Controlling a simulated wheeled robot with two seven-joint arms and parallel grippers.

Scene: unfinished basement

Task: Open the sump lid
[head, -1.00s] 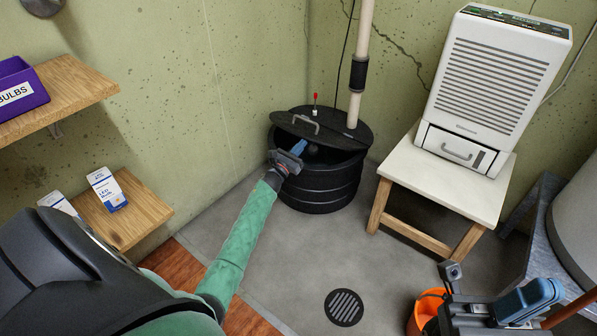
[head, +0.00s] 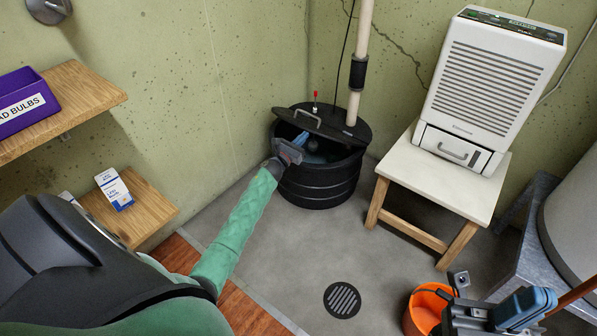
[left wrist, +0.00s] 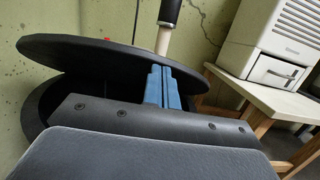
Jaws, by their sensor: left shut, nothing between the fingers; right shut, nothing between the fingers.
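The black sump lid (head: 338,124) is tilted up at its front edge, with the dark inside of the black ribbed sump basin (head: 318,187) showing below it. A grey handle (head: 308,116) stands on the lid's top. My left gripper (head: 303,137) is shut and empty, its blue fingers reaching into the gap beneath the raised front edge. In the left wrist view the shut fingers (left wrist: 160,85) point under the lid (left wrist: 110,58); whether they touch it I cannot tell. My right gripper (head: 535,302) is shut and empty at the lower right, away from the basin.
A pale pipe (head: 359,60) rises at the lid's back. A white dehumidifier (head: 490,90) stands on a stool (head: 440,178) to the right. Wooden shelves (head: 140,205) are at left. An orange bucket (head: 425,308) and floor drain (head: 342,300) are in front. The concrete floor between is clear.

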